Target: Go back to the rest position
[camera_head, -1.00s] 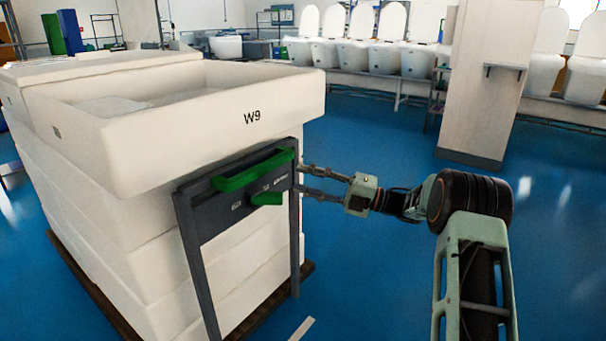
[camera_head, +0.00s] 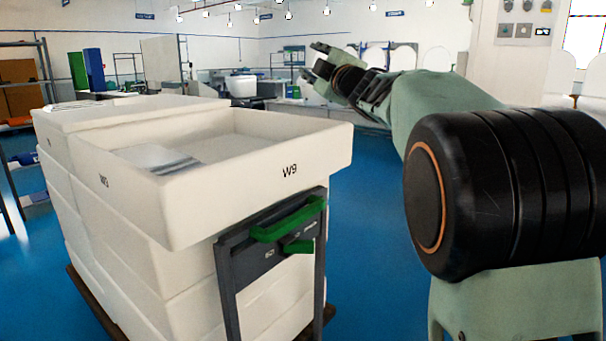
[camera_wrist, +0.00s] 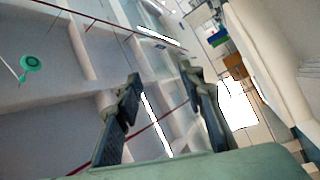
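My gripper (camera_head: 312,62) is raised at the end of my arm, in the upper middle of the head view, well above the floor and apart from the white stack. In the wrist view its two dark fingers (camera_wrist: 164,88) stand apart with nothing between them, so it is open and empty. Behind them the wrist view shows a tilted view of the ceiling and upper walls. My arm's large black joint fills the right of the head view.
A stack of white trays (camera_head: 250,201) marked W9 stands at left. A dark frame (camera_head: 268,262) with a green handle (camera_head: 289,221) stands at its front. A pale pillar (camera_head: 522,62) with buttons is at right. Blue floor (camera_head: 372,215) is clear between.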

